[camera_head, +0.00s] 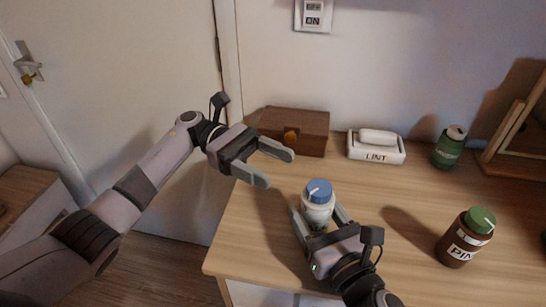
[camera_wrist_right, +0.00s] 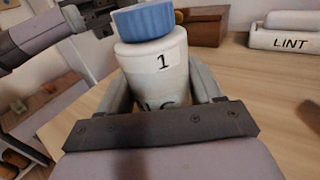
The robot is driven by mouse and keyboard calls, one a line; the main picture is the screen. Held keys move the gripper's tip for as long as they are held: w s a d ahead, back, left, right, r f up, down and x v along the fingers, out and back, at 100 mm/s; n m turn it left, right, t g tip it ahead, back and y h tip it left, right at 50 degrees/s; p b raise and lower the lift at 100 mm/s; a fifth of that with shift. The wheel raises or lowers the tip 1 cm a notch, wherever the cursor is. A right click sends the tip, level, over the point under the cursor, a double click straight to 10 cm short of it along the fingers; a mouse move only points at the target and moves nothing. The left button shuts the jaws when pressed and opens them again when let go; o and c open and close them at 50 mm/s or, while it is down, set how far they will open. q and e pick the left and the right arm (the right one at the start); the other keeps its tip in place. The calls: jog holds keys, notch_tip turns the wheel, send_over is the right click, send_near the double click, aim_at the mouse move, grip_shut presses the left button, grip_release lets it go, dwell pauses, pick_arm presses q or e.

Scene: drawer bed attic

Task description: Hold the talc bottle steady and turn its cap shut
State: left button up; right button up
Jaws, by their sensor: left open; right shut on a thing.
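The talc bottle (camera_head: 317,213) is a white bottle standing upright on the wooden top near its left front part. Its blue cap (camera_head: 319,190) sits on top and has a pale mark. In the right wrist view the bottle (camera_wrist_right: 158,68) bears a "1" and part of a label, with the lower part hidden by my gripper; the cap (camera_wrist_right: 146,21) looks slightly tilted there. My right gripper (camera_head: 319,222) is shut on the bottle's body from the front. My left gripper (camera_head: 278,167) is open and empty, above and to the left of the cap, apart from it.
A brown wooden box (camera_head: 295,130) stands behind, near the wall. A white LINT dish (camera_head: 376,153), a green can (camera_head: 449,150) and a brown PIN jar (camera_head: 463,245) with green lid stand to the right. A wooden frame (camera_head: 515,125) is at the far right.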

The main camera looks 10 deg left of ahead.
jog(key=o, duration=1.2)
